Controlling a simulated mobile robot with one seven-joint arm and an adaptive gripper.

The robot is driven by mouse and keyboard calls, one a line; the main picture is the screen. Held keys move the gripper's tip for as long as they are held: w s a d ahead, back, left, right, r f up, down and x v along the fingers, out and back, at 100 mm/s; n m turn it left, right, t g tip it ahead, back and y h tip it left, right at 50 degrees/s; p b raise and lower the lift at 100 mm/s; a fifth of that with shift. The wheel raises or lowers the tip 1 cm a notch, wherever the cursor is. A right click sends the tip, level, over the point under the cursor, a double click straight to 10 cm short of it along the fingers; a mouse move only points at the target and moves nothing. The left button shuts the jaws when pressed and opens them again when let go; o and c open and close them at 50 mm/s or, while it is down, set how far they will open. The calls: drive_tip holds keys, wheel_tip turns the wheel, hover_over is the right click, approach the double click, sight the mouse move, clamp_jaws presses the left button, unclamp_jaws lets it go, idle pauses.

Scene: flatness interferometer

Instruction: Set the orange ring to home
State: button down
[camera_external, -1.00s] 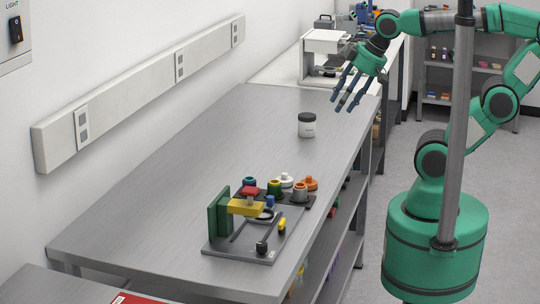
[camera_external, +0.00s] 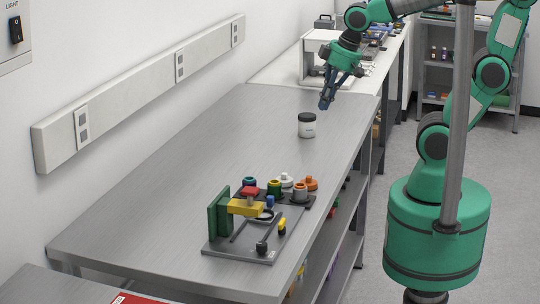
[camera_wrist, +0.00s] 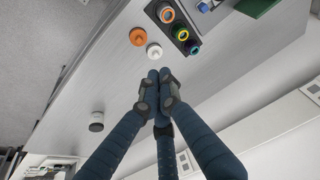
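An orange ring-like piece with a raised top (camera_external: 311,183) stands at the right of the fixture group on the steel table; it also shows in the wrist view (camera_wrist: 138,37). Beside it is a white piece (camera_external: 286,180). A dark holder carries a grey ring with orange inside (camera_external: 300,191), a green-yellow ring (camera_external: 274,187) and a teal ring (camera_external: 250,182). I cannot tell which piece or mark is home. My gripper (camera_external: 325,104) is above the table's far end, well away from the rings, fingers drawn together and empty.
A jar with a dark lid (camera_external: 307,125) stands near my gripper. A grey base (camera_external: 231,247) carries a green upright (camera_external: 219,212), yellow block (camera_external: 245,208) and knobs at the near end. The table's middle is clear. A wall rail runs along the left.

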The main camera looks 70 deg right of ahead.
drive_tip(key=w+a+f+g+p, duration=0.1)
drive_tip(key=w+a+g+p, duration=0.1)
drive_tip(key=w+p, duration=0.25)
drive_tip(key=g+p, duration=0.2)
drive_tip(key=p, duration=0.6)
hover_over(300, 186)
drive_tip(key=d, duration=0.2)
wheel_tip(300, 186, down, 7)
drive_tip(key=shift+w+d+r, duration=0.15)
drive_tip(key=shift+w+r, duration=0.05)
drive_tip(key=shift+w, duration=0.2)
drive_tip(key=shift+f, duration=0.1)
wheel_tip(300, 186, down, 14)
drive_tip(key=shift+r+b, duration=0.1)
drive_tip(key=shift+b, duration=0.3)
